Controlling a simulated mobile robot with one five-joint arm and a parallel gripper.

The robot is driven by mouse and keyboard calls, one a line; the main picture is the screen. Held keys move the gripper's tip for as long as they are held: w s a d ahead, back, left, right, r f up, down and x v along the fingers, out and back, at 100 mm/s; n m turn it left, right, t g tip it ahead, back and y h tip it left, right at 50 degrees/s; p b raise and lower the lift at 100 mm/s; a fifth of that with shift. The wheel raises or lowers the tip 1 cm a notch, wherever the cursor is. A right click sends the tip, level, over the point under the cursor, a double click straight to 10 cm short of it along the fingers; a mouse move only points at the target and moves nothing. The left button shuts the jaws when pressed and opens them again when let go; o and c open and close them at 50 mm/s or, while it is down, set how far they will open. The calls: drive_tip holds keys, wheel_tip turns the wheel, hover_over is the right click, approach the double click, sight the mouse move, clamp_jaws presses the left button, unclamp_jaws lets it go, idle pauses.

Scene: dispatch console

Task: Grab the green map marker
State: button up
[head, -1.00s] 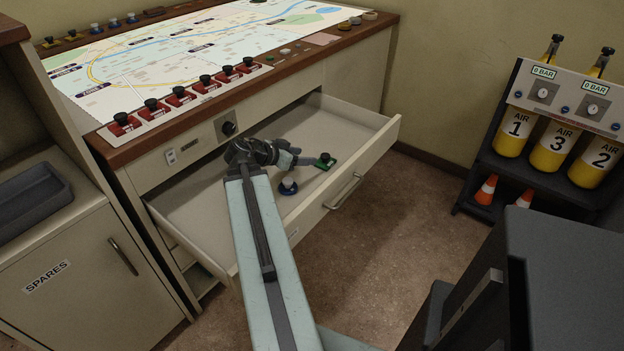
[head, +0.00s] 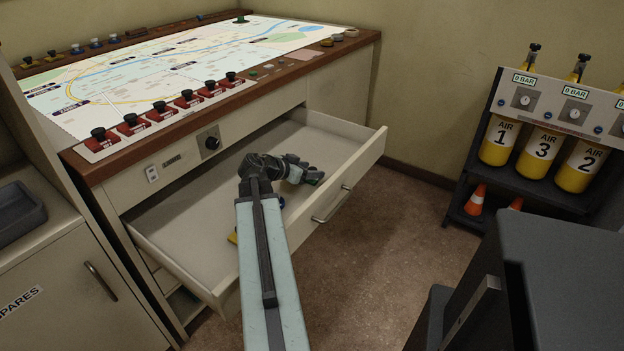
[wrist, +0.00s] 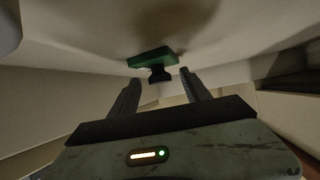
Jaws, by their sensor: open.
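The green map marker (wrist: 150,58), a green base with a black knob, shows in the wrist view just beyond my gripper (wrist: 160,76). Its knob points toward the gap between the two fingers, which are apart with nothing held. In the head view my gripper (head: 308,172) is inside the open drawer (head: 185,222), near its right front part, and hides the marker there. Whether the fingers touch the marker cannot be told.
A blue piece (head: 282,203) and a yellow piece (head: 233,237) show partly beside my arm in the drawer. The drawer's front wall (head: 345,187) stands close to my gripper. Red markers (head: 187,98) line the console edge. Another green piece (head: 241,18) stands at the map's far edge.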

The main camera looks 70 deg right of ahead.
clamp_jaws()
drive_tip(key=shift+r, duration=0.15)
